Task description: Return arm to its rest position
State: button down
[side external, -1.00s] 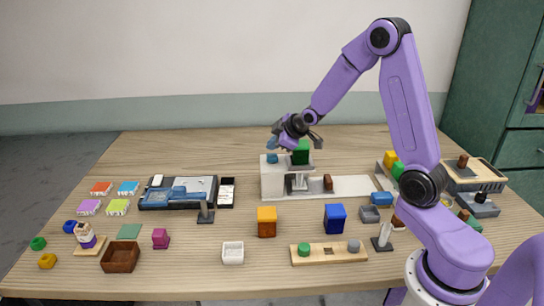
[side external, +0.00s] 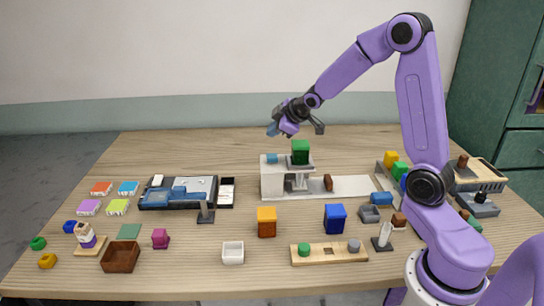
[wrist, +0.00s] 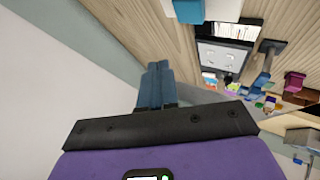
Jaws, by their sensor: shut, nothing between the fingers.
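My gripper (side external: 272,129) is in the air above the back part of the table, a little above and left of the white-grey stand (side external: 272,182). Its blue fingers also show in the wrist view (wrist: 155,84), where they lie side by side, shut and empty. It is clear of the green block (side external: 300,152) on the stand's grey platform and of the small blue block (side external: 271,158) on the stand's left end. My arm reaches up and left from its base at the right.
The wooden table (side external: 200,275) holds many small items. A dark tray with blue pieces (side external: 178,192) is left of the stand. Orange (side external: 266,222) and blue (side external: 335,218) blocks stand in front. A green cabinet (side external: 495,100) is at the right. The air around my gripper is free.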

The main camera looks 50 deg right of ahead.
jog(key=s+a+n+g+y, duration=0.2)
jog(key=s+a+g, duration=0.2)
jog(key=s+a, duration=1.2)
jog(key=s+a+n+g+h, duration=0.1)
jog(key=s+g, duration=0.4)
jog(key=s, duration=1.8)
jog(key=shift+f+n, duration=0.3)
jog(key=shift+n, duration=0.3)
